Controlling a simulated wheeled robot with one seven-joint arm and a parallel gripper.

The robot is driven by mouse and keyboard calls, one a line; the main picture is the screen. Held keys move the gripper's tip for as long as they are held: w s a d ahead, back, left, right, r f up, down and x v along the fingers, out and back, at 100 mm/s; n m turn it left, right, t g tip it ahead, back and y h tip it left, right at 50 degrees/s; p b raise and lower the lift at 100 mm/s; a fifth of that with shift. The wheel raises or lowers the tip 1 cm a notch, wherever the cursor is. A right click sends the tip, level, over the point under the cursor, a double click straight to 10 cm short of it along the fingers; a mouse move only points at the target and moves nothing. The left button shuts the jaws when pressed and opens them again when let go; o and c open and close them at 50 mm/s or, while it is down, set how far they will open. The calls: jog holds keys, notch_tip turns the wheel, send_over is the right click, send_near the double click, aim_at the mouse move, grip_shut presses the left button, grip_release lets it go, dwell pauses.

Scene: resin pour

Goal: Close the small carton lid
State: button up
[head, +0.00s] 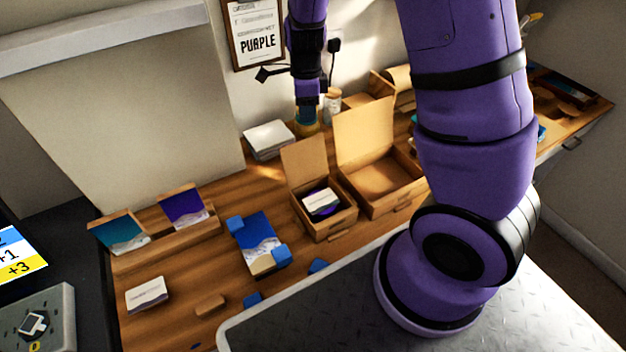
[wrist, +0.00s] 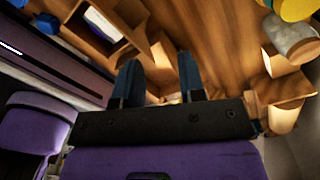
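The small carton (head: 325,222) stands on the wooden bench with its lid (head: 305,168) raised upright at the back. A white card (head: 320,202) and something dark purple lie inside it. In the wrist view, a box with a white item, likely the small carton (wrist: 82,38), shows at the upper left. My gripper (head: 306,108) hangs behind the cartons, near the wall and apart from the small carton's lid. In the wrist view my gripper (wrist: 157,74) has its two fingers spread, with nothing visible held between them.
A larger open carton (head: 400,190) with its lid (head: 364,132) upright stands just right of the small one. White stacked boxes (head: 268,138) and a jar (head: 332,104) stand near the wall. A blue picture piece with corner blocks (head: 255,235) lies left.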

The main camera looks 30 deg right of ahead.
aim_at(300, 147)
jog(key=o, duration=0.4)
jog(key=a+n, duration=0.1)
jog(key=a+n+g, duration=0.1)
jog(key=n, duration=0.1)
jog(key=w+a+n+g, duration=0.1)
jog(key=shift+r, duration=0.3)
jog(key=shift+n+g, duration=0.5)
jog(key=shift+n, duration=0.1)
jog(key=x, duration=1)
jog(key=shift+a+f, duration=0.1)
jog(key=shift+f, duration=0.15)
grip_shut()
